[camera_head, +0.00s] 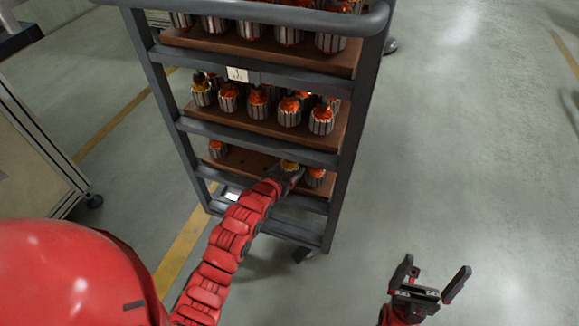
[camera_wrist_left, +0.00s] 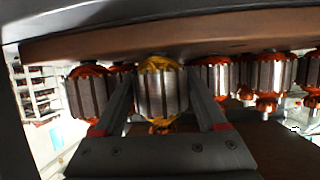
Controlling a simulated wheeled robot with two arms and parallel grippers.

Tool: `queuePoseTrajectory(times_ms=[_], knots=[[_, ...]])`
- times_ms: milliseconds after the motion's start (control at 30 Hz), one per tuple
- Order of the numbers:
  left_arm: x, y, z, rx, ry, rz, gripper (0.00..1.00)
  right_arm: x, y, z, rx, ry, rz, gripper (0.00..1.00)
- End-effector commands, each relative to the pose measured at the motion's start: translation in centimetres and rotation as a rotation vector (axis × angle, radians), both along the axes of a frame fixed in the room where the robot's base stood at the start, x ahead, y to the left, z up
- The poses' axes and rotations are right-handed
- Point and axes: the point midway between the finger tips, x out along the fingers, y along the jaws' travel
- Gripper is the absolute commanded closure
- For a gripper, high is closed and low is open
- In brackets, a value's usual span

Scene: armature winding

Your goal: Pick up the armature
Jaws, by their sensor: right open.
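An armature with yellow winding ends and a grey ribbed core (camera_wrist_left: 162,92) is in the middle of the left wrist view. My left gripper (camera_head: 287,177) reaches into that shelf. In the left wrist view the left gripper's fingers (camera_wrist_left: 161,85) lie on either side of the yellow armature, very close to its core. I cannot tell whether they press on it. My right gripper (camera_head: 433,272) is open and empty over the floor at the lower right.
Orange-wound armatures stand beside the yellow one, with one (camera_wrist_left: 87,92) on its left and one (camera_wrist_left: 215,75) on its right. The grey rack (camera_head: 350,150) has brown shelves with several more armatures above. A cabinet (camera_head: 30,150) stands at the left.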

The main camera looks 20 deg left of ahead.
Motion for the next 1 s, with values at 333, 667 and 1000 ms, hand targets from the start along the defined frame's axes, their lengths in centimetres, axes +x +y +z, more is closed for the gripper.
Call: queuePoseTrajectory(times_ms=[333,667,1000], knots=[[0.0,0.0,0.0,0.0,0.001,0.0,1.0,0.0,0.0,0.0,0.0,0.0,0.0,0.0],[0.0,0.0,0.1,0.0,0.0,0.001,1.0,0.0,0.0,0.1,0.0,0.0,0.0,0.0],[0.1,0.0,3.7,0.0,-0.008,0.0,1.0,0.0,0.0,1.1,0.0,0.0,0.0,0.0]])
